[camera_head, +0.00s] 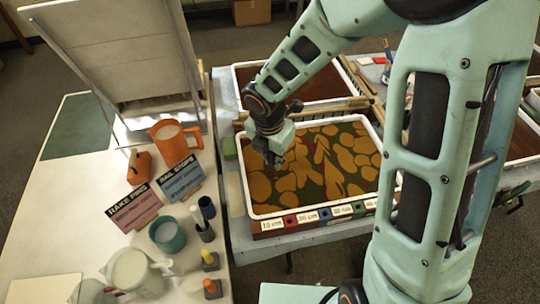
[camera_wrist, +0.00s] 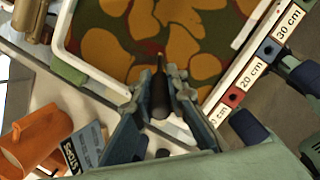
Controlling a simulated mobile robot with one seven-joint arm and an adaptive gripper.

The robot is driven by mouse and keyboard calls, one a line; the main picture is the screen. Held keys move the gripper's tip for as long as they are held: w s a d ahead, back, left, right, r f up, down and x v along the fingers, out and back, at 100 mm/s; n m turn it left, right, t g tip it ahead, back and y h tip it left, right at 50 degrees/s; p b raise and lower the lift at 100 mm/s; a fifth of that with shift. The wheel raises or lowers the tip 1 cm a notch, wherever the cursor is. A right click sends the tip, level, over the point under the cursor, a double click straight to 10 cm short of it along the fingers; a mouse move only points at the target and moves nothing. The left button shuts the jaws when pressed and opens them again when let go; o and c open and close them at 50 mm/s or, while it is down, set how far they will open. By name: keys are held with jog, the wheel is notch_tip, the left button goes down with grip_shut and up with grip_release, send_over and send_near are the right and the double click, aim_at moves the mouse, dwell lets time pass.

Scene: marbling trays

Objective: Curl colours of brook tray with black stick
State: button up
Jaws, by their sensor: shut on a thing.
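A white-rimmed tray (camera_head: 375,135) holds liquid with large orange-tan blobs on dark green and some red; its white rim also shows in the wrist view (camera_wrist: 95,72). I see no name on it. My gripper (camera_head: 273,160) is over the left part of this tray, pointing down. In the wrist view, my gripper (camera_wrist: 158,100) is shut on a black stick (camera_wrist: 159,88), whose narrow tip points toward the coloured surface. I cannot tell whether the tip touches the liquid. In the head view the stick is hard to make out against the gripper.
A scale strip with centimetre labels (camera_head: 308,218) runs along the tray's front. Brown-filled trays (camera_head: 300,84) stand behind and to the right.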

jog(key=shift+s+d, duration=0.15)
jog(key=shift+d, duration=0.2)
jog(key=shift+d+p, duration=0.45)
jog(key=shift+d, duration=0.55)
jog(key=shift+w+d+p, duration=0.5)
jog(key=shift+w+d, duration=0.05)
jog(key=shift+d, duration=0.35)
jog(key=shift+w, duration=0.1)
